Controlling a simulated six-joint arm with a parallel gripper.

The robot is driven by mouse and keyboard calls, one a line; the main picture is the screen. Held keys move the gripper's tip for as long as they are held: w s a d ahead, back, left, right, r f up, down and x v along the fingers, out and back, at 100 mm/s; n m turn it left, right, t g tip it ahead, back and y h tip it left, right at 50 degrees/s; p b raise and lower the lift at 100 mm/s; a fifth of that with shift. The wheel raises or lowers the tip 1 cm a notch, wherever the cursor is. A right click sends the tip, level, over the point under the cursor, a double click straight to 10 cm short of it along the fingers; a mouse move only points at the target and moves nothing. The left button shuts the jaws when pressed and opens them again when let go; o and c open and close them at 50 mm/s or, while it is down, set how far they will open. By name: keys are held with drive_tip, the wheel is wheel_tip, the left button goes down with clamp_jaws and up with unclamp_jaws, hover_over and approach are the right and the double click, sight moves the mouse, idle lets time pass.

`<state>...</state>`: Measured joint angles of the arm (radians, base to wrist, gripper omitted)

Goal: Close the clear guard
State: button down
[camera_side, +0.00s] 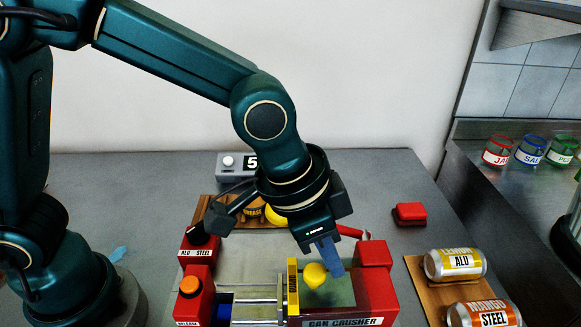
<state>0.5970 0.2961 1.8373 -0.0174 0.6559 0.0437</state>
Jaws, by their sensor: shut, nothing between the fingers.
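The red can crusher (375,290) stands on the grey table at the front, labelled "CAN CRUSHER". A clear, faintly green pane that looks like the guard (338,292) shows over its chamber, with a round yellow knob (314,275) by it. The pane's edges are faint, so I cannot tell whether it lies fully shut. My gripper (330,262) points down just right of the knob, with its blue fingers shut and empty. I cannot tell whether the fingers touch the knob or pane.
A yellow-striped upright plate (293,288) and metal rods (255,302) sit left of the chamber. An orange button (190,286) and an ALU/STEEL selector (197,240) are at the left. A wooden tray (425,283) with two labelled cans and a red block (410,213) lie right.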

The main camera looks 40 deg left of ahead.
drive_tip(key=s+a, duration=0.8)
drive_tip(key=shift+s+a, duration=0.25)
idle(0.5)
wheel_tip(320, 180, up, 10)
drive_tip(key=a+f+n+t+y, duration=0.1)
drive_tip(key=a+f+n, duration=0.1)
drive_tip(key=a, duration=0.3)
drive_tip(key=s+a+f+n+t+y, duration=0.1)
drive_tip(key=a+f+n, duration=0.1)
drive_tip(key=a+n, duration=0.3)
drive_tip(key=shift+s+f, duration=0.15)
drive_tip(key=shift+f, duration=0.1)
idle(0.5)
